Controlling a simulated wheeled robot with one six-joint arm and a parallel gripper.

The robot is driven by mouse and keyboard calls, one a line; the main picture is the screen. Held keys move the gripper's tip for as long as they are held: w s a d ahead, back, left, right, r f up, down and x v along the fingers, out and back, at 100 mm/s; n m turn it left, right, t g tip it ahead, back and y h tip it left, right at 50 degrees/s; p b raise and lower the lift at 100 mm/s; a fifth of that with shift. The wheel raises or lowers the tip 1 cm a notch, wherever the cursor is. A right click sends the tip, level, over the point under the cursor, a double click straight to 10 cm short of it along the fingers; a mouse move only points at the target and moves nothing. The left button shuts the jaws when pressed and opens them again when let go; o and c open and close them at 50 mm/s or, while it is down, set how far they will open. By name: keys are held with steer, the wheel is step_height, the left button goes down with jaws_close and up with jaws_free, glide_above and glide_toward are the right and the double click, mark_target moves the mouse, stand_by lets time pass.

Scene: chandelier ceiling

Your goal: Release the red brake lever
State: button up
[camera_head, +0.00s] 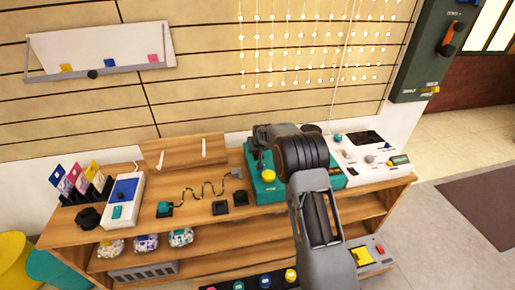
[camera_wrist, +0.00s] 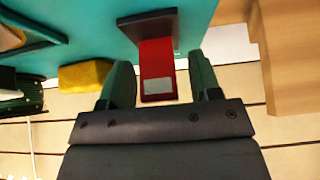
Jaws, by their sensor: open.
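The red brake lever (camera_wrist: 157,72) shows in the wrist view as a red tab with a pale label. It juts from a dark plate (camera_wrist: 148,26) on a teal surface (camera_wrist: 95,18). My gripper (camera_wrist: 160,64) is open, with one finger on each side of the lever and a visible gap to both. In the head view, the teal box (camera_head: 266,186) stands on the wooden counter, with my arm over it. The lever does not show there, and my arm hides part of the box.
A yellow knob (camera_head: 268,176) sits on the box, and a yellow block (camera_wrist: 84,75) is left of my fingers in the wrist view. A white control panel (camera_head: 362,160) stands right of the box. Small black blocks (camera_head: 220,208) lie to its left.

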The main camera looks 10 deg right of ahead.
steer(key=v, duration=1.3)
steer(key=shift+s+r+p, duration=0.2)
steer(key=shift+r+p, duration=0.15)
